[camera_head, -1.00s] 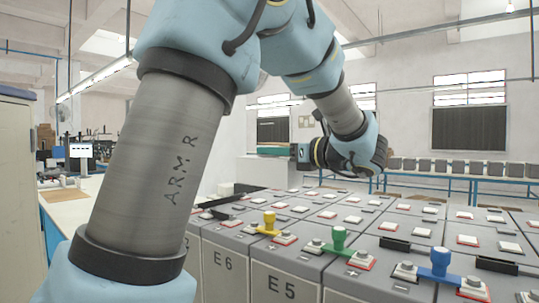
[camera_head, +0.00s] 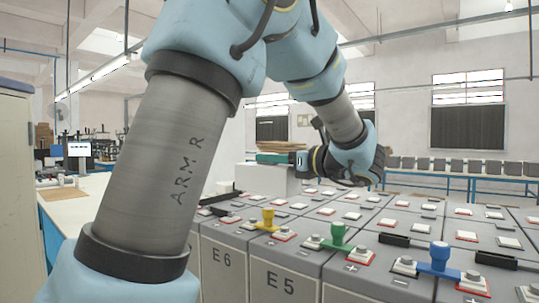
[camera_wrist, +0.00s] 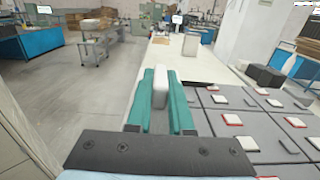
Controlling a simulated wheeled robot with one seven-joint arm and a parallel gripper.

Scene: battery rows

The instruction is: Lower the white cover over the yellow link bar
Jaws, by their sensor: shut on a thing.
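In the wrist view, my gripper (camera_wrist: 160,98) has teal fingers closed on the upright white cover (camera_wrist: 161,77), a small rounded block at their tips. In the head view, my gripper (camera_head: 278,158) points left, above the far side of the battery rows. The cover cannot be made out there against the pale background. The yellow link bar (camera_head: 268,221), with an upright yellow knob, lies across terminals on the near row, by the battery marked E6. It is well below and nearer than my gripper, and uncovered. It cannot be made out in the wrist view.
A green link bar (camera_head: 338,236) and a blue link bar (camera_head: 439,260) stand to the right of the yellow one. Black bars and red-edged white terminals cover the grey battery tops. A white bench (camera_wrist: 158,66) and open floor (camera_wrist: 60,110) lie beyond and left.

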